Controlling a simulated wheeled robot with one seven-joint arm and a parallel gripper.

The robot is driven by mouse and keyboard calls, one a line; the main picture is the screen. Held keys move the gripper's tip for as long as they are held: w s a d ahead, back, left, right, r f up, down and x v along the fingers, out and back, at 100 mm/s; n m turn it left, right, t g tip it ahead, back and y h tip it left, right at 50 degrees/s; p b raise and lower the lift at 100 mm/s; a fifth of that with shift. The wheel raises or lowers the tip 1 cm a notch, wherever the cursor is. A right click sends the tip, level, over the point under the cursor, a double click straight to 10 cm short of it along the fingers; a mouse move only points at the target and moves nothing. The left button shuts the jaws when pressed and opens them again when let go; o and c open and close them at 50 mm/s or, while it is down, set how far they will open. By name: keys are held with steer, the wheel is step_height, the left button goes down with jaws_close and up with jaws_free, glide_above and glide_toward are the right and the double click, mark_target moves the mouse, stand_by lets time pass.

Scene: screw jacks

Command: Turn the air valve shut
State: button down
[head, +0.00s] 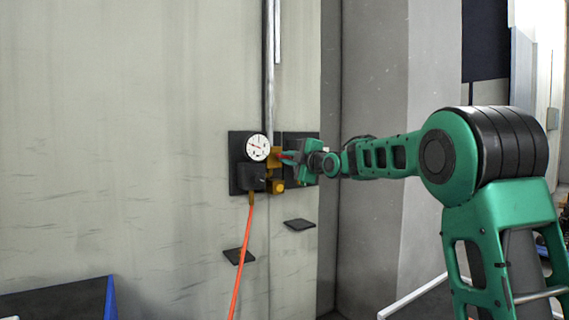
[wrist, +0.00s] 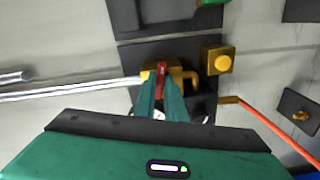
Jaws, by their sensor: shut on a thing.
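The air valve is a brass body (head: 274,159) on a dark wall panel, at the foot of a grey vertical pipe. Its red handle (head: 287,158) shows as a small strip at my gripper (head: 293,157), which reaches in from the right. In the wrist view the red handle (wrist: 162,78) lies between the two green fingertips of my gripper (wrist: 162,90), in front of the brass body (wrist: 179,73). My gripper is shut on the handle. The fingers hide part of the handle, and its exact angle to the pipe is hard to tell.
A round white gauge (head: 258,147) sits left of the valve, above a black box (head: 251,178) with an orange hose (head: 242,250) hanging down. A yellow knob (head: 278,187) is just below the valve. Two small dark plates (head: 299,224) are lower on the wall. A wall corner stands right.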

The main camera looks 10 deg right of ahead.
steer(key=shift+f+m, duration=0.2)
steer(key=shift+m, duration=3.45)
steer(key=shift+f+m, duration=0.15)
steer(key=shift+m, duration=3.5)
steer(key=c, duration=1.8)
jaws_free()
steer(key=shift+r, duration=0.15)
steer(key=shift+s, duration=0.1)
